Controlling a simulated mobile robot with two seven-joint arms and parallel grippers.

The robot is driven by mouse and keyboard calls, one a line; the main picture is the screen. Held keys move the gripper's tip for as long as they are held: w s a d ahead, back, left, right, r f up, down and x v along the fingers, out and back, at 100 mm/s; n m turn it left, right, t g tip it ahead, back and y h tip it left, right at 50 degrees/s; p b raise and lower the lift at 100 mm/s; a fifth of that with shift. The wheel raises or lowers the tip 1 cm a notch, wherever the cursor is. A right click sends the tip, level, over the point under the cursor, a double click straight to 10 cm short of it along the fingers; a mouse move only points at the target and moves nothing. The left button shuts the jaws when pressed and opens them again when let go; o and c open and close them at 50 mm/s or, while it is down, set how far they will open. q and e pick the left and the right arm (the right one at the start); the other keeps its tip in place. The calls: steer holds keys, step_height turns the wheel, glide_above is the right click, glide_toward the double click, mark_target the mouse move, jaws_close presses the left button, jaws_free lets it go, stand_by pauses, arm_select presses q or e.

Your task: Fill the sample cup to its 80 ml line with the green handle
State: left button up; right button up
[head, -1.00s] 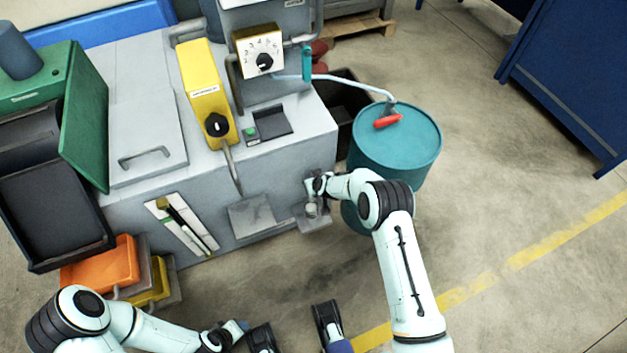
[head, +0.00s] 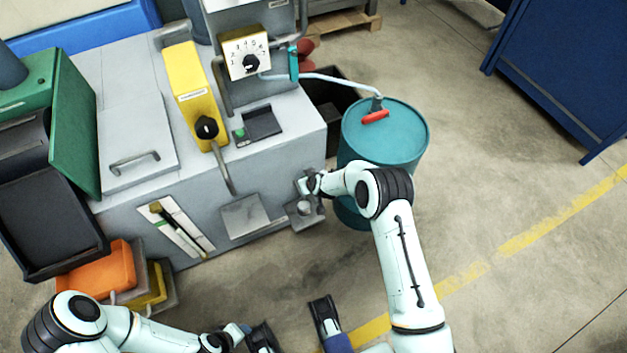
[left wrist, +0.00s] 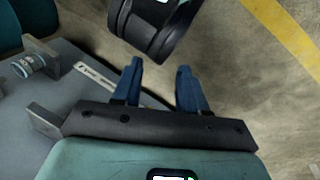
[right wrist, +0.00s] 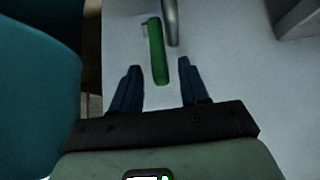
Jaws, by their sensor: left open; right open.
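The sample cup (head: 305,208) is small in the head view, on a small grey ledge (head: 301,221) low on the machine's front. What looks like the same cup (left wrist: 28,65), with pale bands, shows at the left of the left wrist view; its fill level cannot be read. The green handle (right wrist: 156,50) lies just ahead of my right gripper (right wrist: 155,85), beside a metal pipe (right wrist: 171,22). The right gripper is open, and the handle is not clasped. In the head view, the right hand hides the handle. My left gripper (left wrist: 160,85) is open and empty, apart from the cup.
A teal drum (head: 385,140) stands right of the machine, close to my right arm. A yellow lever housing (head: 190,80) and dial (head: 246,55) are on top. Orange (head: 100,268) and yellow bins sit at lower left. Floor in front is open.

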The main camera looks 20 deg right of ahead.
arm_select(q)
steer(key=shift+g+h, duration=0.3)
steer(key=shift+g, duration=0.4)
steer(key=s+r, duration=0.1)
steer(key=s+d+r+p, duration=0.2)
steer(key=s, duration=0.1)
steer(key=shift+r, duration=0.1)
arm_select(e)
steer(key=v, duration=1)
steer(key=shift+s+f, duration=0.1)
